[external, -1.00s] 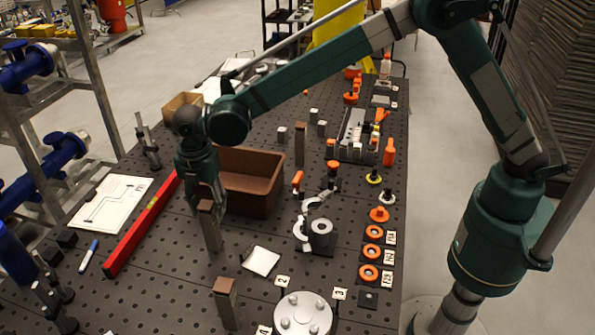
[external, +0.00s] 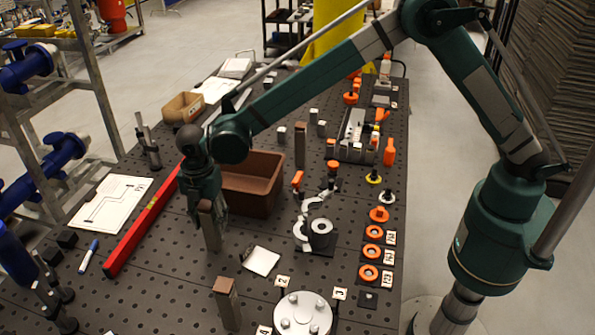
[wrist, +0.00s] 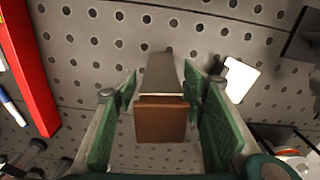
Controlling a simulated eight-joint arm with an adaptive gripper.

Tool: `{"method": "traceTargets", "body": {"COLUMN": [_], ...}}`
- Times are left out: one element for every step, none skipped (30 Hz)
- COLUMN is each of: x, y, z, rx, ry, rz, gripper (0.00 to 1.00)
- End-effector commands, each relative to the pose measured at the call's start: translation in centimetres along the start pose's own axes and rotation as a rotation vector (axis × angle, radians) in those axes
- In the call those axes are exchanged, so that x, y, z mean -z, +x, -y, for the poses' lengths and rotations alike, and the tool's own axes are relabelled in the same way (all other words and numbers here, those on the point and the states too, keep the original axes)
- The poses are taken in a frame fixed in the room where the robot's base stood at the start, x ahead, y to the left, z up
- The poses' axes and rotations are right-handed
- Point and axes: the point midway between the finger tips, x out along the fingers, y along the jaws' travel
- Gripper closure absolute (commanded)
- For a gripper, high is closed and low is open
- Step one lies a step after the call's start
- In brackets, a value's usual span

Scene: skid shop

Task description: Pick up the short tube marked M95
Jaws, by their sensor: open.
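No marking M95 is legible, so I cannot tell which thing is the short tube. Several orange rings (external: 372,252) lie in a row along the right side of the bench, beside small white labels too small to read. A short grey hollow cylinder (external: 321,236) stands left of them. My gripper (external: 208,208) is open above the left-middle of the bench, well left of the rings. Its green-padded fingers (wrist: 163,88) straddle the top of an upright grey post (external: 212,238) with a brown top (wrist: 161,121). In the wrist view there are gaps between pads and post.
A brown bin (external: 252,184) stands just behind my gripper. A red level (external: 143,226) lies to the left. Another brown-topped post (external: 226,302) and a round bolted flange (external: 302,315) are at the front. A white card (external: 261,261) lies right of the gripped-around post.

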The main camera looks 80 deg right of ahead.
Motion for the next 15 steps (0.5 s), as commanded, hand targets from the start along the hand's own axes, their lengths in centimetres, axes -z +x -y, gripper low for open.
{"method": "traceTargets", "body": {"x": [-0.01,-0.02,-0.02,-0.02,-0.02,-0.02,-0.02,-0.03,-0.02,-0.02,-0.02,-0.02,-0.02,-0.02,-0.02], "y": [0.34,0.50,0.65,0.72,0.76,0.78,0.78,0.78,0.77,0.77,0.77,0.77,0.77,0.76,0.76], "z": [0.02,0.03,0.04,0.04,0.04,0.04,0.04,0.04,0.03,0.03,0.03,0.03,0.03,0.03,0.03], "rx": [0.000,0.000,0.000,0.000,0.000,0.000,0.000,0.000,0.000,0.000,0.000,0.000,0.000,0.000,0.000], "ry": [0.000,0.000,0.000,0.000,0.000,0.000,0.000,0.000,0.000,0.000,0.000,0.000,0.000,0.000,0.000], "rz": [0.000,0.000,0.000,0.000,0.000,0.000,0.000,0.000,0.000,0.000,0.000,0.000,0.000,0.000,0.000], "gripper": [0.59,0.59,0.59,0.59,0.59,0.59,0.59,0.59,0.59,0.59,0.59,0.59,0.59,0.59,0.59]}}
